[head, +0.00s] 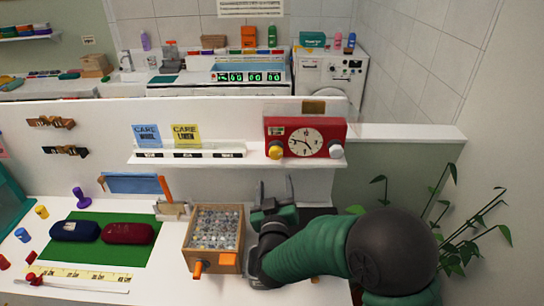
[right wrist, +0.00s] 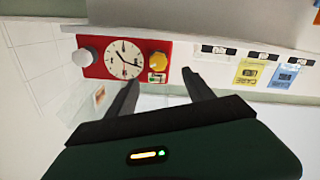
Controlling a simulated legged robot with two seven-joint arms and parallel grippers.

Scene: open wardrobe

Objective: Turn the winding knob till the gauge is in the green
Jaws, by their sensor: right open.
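A red box (head: 330,132) with a round white clock dial (head: 306,143) stands on the white shelf. A yellow knob (head: 275,150) sits at its lower left and a pale grey-white knob (head: 336,150) at its lower right. A small gauge window (head: 276,132) is above the yellow knob; its reading is too small to tell. My right gripper (head: 277,186) is open and empty below the shelf, under the yellow knob. In the right wrist view the open fingers (right wrist: 160,80) point toward the yellow knob (right wrist: 159,60), apart from it. My left gripper is out of view.
Blue and yellow care cards (head: 186,135) stand on the shelf left of the box. Below are a wooden tray of small pieces (head: 216,257), a green mat (head: 82,258) with two cases, and a yellow ruler (head: 80,275). A leafy plant (head: 470,235) stands at the right.

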